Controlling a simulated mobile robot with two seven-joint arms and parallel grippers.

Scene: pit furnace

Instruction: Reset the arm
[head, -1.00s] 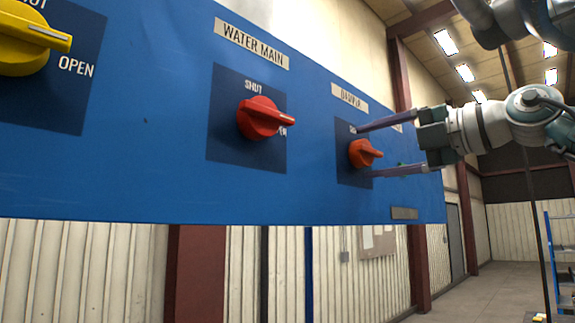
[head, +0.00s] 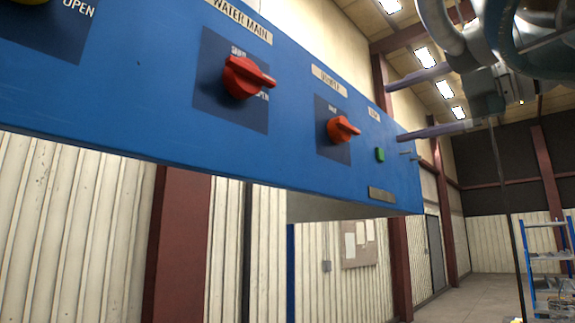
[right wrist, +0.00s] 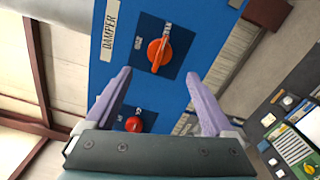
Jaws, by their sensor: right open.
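My right gripper (head: 394,112) is open and empty, its two purple fingers spread near the right end of the blue panel (head: 130,100). It is up and to the right of the orange-red damper knob (head: 342,129), apart from it. In the right wrist view the gripper (right wrist: 158,73) is open, with the damper knob (right wrist: 159,52) beyond its fingertips. The red water main knob (head: 247,77) is further left, its pointer toward OPEN; it also shows in the right wrist view (right wrist: 133,124). My left gripper is not in view.
A green button (head: 380,155) sits right of the damper knob. A blue shelf rack (head: 548,262) stands at the far right. The floor (head: 470,297) before it looks clear.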

